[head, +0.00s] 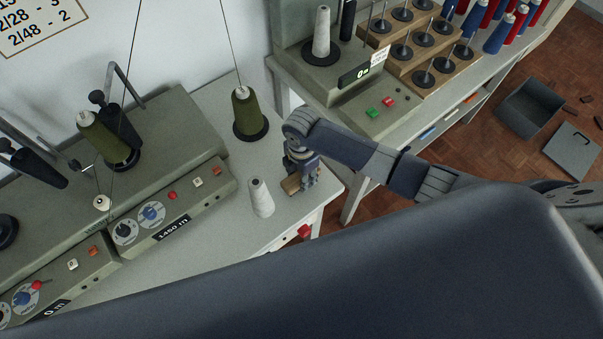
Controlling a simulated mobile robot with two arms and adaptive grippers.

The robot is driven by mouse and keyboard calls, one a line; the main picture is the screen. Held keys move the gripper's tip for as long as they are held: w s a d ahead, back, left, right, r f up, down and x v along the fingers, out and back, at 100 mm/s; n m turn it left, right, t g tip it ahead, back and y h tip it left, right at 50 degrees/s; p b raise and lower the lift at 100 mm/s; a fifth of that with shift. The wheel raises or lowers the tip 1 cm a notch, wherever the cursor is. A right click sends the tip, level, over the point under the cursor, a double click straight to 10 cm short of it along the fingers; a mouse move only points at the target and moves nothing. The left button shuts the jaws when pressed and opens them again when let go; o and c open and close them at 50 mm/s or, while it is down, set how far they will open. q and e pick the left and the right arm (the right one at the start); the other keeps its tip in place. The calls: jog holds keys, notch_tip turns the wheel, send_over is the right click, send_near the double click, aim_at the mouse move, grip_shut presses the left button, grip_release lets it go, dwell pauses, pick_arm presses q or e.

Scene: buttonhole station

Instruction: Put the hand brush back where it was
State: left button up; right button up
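A small tan wooden piece, which looks like the hand brush (290,185), is at the right end of the grey worktable (226,258). My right gripper (304,183) points down at it, and its fingers hide part of the piece. The fingers are at the brush, but whether they are closed on it or only around it cannot be told. Whether the brush rests on the tabletop or is just above it is also unclear. My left gripper is not in view.
A white thread cone (261,198) stands close left of the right gripper. An olive spool (249,113) stands behind it. A winding machine (165,205) fills the table's left. Another bench (349,206) with spool racks is at right. A grey dustpan-like plate (572,151) and bin (531,107) are on the floor.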

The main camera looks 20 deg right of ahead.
jog(key=shift+f, duration=0.15)
jog(key=o, duration=0.9)
jog(key=shift+o, duration=0.2)
jog(key=shift+r, duration=0.25)
notch_tip(320, 180, up, 12)
jog(key=b, duration=0.1)
jog(key=shift+s+f, duration=0.1)
